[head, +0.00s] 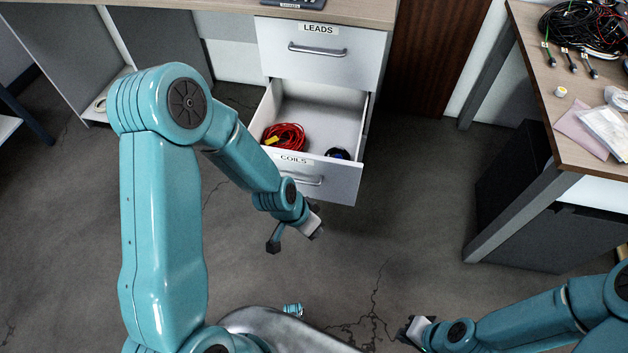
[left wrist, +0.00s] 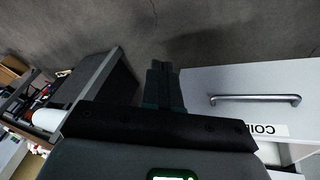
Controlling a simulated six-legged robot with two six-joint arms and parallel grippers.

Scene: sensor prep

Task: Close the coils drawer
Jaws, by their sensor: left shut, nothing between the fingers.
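The coils drawer (head: 345,185) is pulled out under the leads drawer (head: 355,62). Its white front has a COILS label and a metal bar handle (head: 300,180). A red coil (head: 284,136) with a yellow tag and a dark coil (head: 338,154) lie inside. My left gripper (head: 318,233) is shut and empty, in front of the drawer front near its lower edge. In the left wrist view its fingers (left wrist: 161,85) are together beside the drawer front (left wrist: 230,83), with the handle (left wrist: 255,99) to their right. I cannot tell whether they touch the front. My right gripper (head: 408,333) is low, away from the drawer.
A wooden-topped table (head: 545,85) on the right holds black cables (head: 585,28), a white roll and packets. A dark box (head: 515,190) stands under it. The wooden desktop (head: 350,10) lies above the drawers. The floor (head: 400,190) between drawer and table is clear.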

